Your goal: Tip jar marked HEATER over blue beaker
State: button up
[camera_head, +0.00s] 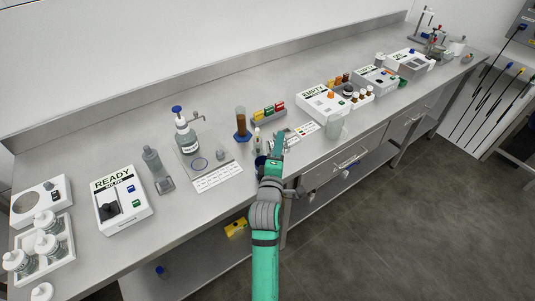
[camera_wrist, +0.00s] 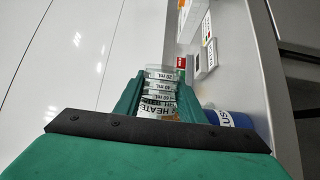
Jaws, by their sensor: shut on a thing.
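My gripper (camera_wrist: 160,92) is shut on a clear jar (camera_wrist: 160,85) with mL marks and a HEATER label, seen between the green fingers in the wrist view. My gripper (camera_head: 277,150) hides most of the jar in the head view, and I cannot tell its tilt or its contents. The blue beaker (camera_wrist: 230,119) with a white-lettered label shows beside the right finger in the wrist view, partly hidden by my gripper. In the head view a dark blue piece of it (camera_head: 260,162) shows just left of my gripper, at the bench's front edge.
A pump bottle (camera_head: 185,133) stands at the left, by a white mat (camera_head: 217,179). The READY box (camera_head: 122,205) is farther left.

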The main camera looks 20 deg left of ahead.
jog(key=shift+r, duration=0.1)
dwell(1.0)
dwell(0.5)
jog(key=shift+w+d+f+m+g, duration=0.1)
jog(key=shift+d+f+m+g, duration=0.2)
jog(key=shift+m, duration=0.5)
jog(key=shift+f+m+g, duration=0.6)
jog(key=shift+f+m, duration=0.05)
jog(key=shift+m, duration=0.55)
jog(key=shift+f+m+g+y, duration=0.5)
jog(key=shift+f+m+g, duration=0.25)
jog(key=shift+m, duration=0.75)
jog(key=shift+a+f+m+g, duration=0.15)
jog(key=shift+f+m+g, duration=0.25)
jog(key=shift+m, duration=0.3)
jog(key=shift+y, duration=0.3)
jog(key=shift+w+d+r+m+g+y, duration=0.25)
jog(key=shift+d+r+m+g+y, duration=0.15)
jog(key=shift+r+m, duration=0.35)
jog(key=shift+w+d+r+m+g+y, duration=0.25)
jog(key=shift+d+r+m, duration=0.2)
jog(key=shift+r+m, duration=0.25)
jog(key=shift+w+d+r+m+g+y, duration=0.15)
jog(key=shift+d+r+m+y, duration=0.15)
jog(key=shift+r+m, duration=0.25)
jog(key=shift+w+d+r+m+g+y, duration=0.1)
jog(key=shift+d+r+m+g+y, duration=0.05)
jog(key=shift+r+m+y, duration=0.3)
